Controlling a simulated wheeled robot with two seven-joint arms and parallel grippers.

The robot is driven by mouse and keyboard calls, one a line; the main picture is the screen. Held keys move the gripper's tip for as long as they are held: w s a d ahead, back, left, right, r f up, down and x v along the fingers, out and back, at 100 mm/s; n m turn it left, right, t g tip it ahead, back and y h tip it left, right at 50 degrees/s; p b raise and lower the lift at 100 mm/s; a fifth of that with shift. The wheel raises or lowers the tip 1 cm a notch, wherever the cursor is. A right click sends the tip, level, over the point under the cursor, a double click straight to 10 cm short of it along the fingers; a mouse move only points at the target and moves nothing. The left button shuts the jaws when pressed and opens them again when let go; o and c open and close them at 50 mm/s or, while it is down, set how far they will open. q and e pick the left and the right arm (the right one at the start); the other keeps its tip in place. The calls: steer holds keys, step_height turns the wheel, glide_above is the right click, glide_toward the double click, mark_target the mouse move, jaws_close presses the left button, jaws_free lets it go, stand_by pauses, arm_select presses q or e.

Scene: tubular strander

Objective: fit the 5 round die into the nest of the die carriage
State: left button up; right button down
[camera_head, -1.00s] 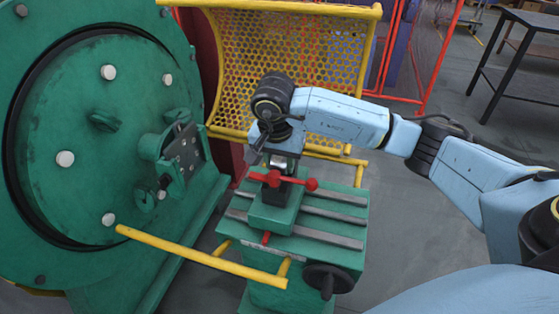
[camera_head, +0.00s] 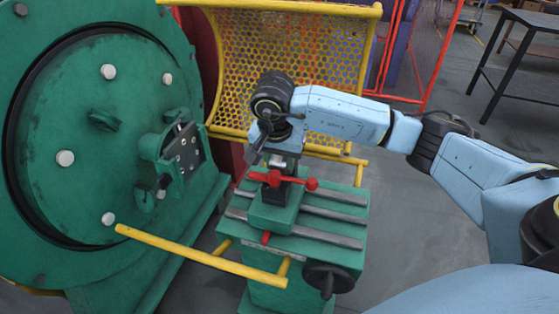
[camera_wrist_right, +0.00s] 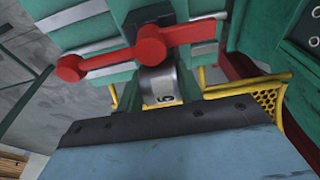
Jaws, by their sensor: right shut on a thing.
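My right gripper (camera_head: 262,150) reaches down over the top of the carriage, just above the red handle, and is shut on the die. The die (camera_wrist_right: 160,85) shows in the right wrist view as a shiny metal cylinder with a dark digit, partly behind the gripper's dark edge (camera_wrist_right: 158,118). The red handle lies close beyond it there. The nest is hidden by the gripper, so I cannot tell whether the die touches it. My left gripper is out of view.
A large green machine disc (camera_head: 85,135) with a bracket (camera_head: 180,152) stands at the left. A yellow perforated guard (camera_head: 295,65) stands behind the carriage. A yellow bar (camera_head: 200,256) crosses in front. A black handwheel (camera_head: 328,280) sticks out at the front right.

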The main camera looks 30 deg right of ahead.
steer(key=shift+f+b, duration=1.55)
steer(key=shift+f, duration=0.35)
stand_by(0.5)
steer(key=c, duration=0.8)
jaws_free()
steer(key=shift+c, duration=0.2)
step_height(320, 180, up, 13)
steer(key=s+a+p, duration=0.1)
steer(key=a+p, duration=0.1)
steer(key=p, duration=0.2)
steer(key=shift+s, duration=0.35)
